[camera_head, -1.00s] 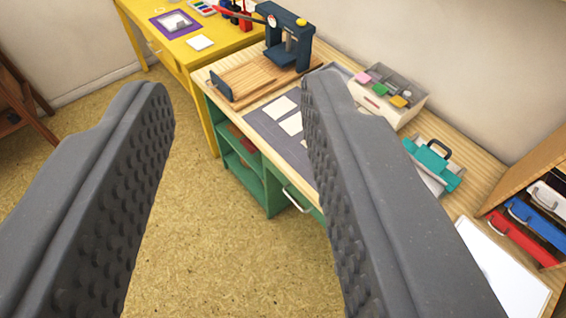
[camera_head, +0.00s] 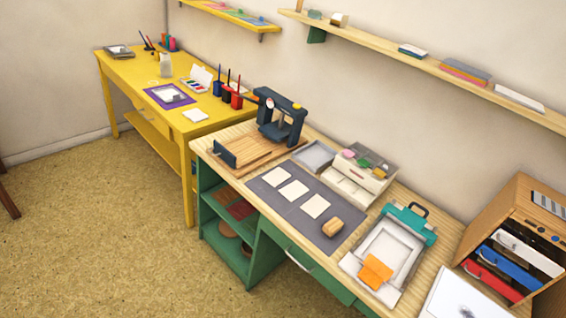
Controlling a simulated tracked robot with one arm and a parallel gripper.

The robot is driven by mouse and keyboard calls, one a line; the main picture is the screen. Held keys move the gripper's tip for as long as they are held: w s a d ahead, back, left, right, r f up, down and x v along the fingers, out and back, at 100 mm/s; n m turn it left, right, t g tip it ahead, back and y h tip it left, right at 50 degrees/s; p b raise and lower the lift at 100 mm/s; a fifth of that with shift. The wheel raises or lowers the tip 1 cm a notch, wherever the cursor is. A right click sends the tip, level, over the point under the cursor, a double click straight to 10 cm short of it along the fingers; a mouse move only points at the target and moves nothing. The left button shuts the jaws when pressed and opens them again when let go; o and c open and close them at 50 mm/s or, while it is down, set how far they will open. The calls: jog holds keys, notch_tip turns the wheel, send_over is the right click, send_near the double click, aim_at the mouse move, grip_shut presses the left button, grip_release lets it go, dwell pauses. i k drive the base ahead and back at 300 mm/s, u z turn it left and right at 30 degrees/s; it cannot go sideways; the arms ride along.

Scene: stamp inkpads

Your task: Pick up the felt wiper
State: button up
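No thing in view can be made out for certain as the felt wiper. A small tan block (camera_head: 332,227) lies on the right end of the dark grey mat (camera_head: 290,212), beside several pale cards. An orange piece (camera_head: 375,272) lies on the front of a white tray (camera_head: 386,247) with a teal clamp (camera_head: 410,222) at its back. Small pink, green and dark pieces sit in the top of a white organizer box (camera_head: 352,178). My gripper is not visible in the head view.
A dark blue press (camera_head: 283,120) stands on a wooden board at the worktable's left end. A wooden rack (camera_head: 522,225) with coloured handled pads stands at the right. A yellow table (camera_head: 150,75) is at the left. Wall shelves (camera_head: 440,70) hang above. Floor at left is open.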

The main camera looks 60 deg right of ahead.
aim_at(330, 229)
jog(key=u, duration=0.4)
jog(key=k, duration=1.35)
jog(key=z, duration=1.3)
jog(key=i, duration=1.7)
